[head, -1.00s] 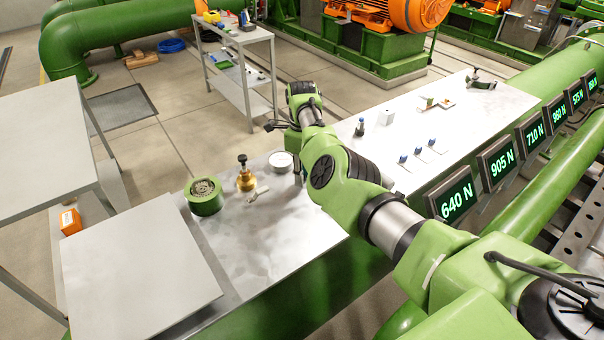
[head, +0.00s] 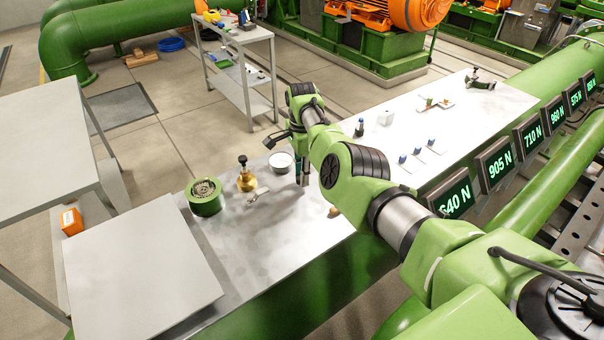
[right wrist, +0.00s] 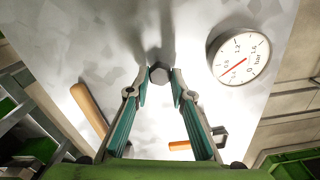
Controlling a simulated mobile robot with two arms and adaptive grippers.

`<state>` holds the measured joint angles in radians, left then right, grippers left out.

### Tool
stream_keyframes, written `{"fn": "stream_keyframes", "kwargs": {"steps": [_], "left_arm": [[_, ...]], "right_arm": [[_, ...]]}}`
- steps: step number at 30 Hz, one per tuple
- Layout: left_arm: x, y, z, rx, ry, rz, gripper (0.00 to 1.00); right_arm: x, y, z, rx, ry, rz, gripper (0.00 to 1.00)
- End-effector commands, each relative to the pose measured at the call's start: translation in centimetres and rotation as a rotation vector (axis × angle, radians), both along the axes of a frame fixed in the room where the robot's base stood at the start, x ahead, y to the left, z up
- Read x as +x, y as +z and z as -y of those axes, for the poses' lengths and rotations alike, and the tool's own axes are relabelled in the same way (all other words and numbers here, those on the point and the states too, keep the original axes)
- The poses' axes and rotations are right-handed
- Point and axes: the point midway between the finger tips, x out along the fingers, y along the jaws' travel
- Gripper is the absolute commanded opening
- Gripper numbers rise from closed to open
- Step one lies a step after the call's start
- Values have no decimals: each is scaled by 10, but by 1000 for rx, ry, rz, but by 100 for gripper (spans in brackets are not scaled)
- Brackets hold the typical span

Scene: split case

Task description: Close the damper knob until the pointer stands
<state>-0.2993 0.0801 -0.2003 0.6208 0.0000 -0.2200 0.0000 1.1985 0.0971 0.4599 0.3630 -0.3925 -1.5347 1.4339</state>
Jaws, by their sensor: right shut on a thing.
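My right gripper (head: 302,182) points down over the steel bench, to the right of the white round gauge (head: 281,161). In the right wrist view its two fingers (right wrist: 159,78) are shut on a small grey hexagonal piece (right wrist: 158,73); I cannot tell whether this is the damper knob. The gauge (right wrist: 238,56) there has a bar scale and a red pointer, and stands apart from the fingers. A brass valve-like fitting with a dark top knob (head: 246,177) and a green round housing (head: 205,196) stand further left. My left gripper is not in view.
A wooden handle (right wrist: 90,108) and an orange-handled tool (right wrist: 180,145) lie near the fingers in the right wrist view. A small brown item (head: 334,211) lies near the bench's front edge. Blue-topped pieces (head: 417,150) and force displays (head: 495,165) are at right.

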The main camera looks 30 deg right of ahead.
Motion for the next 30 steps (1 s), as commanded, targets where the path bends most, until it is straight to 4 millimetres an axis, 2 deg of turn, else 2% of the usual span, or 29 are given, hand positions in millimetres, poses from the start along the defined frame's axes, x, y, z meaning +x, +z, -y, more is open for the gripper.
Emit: {"fn": "stream_keyframes", "kwargs": {"steps": [9, 22, 23, 24, 30], "left_arm": [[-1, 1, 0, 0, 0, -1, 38], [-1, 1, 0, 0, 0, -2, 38], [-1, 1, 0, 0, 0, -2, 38], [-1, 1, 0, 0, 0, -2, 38], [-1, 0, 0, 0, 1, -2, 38]], "right_arm": [[1, 1, 0, 1, 77, 2, 0], [1, 1, -1, 2, 82, 2, 0], [1, 1, -1, 2, 82, 2, 29], [1, 1, -1, 2, 82, 2, 38], [1, 0, 0, 1, 82, 1, 38]]}}
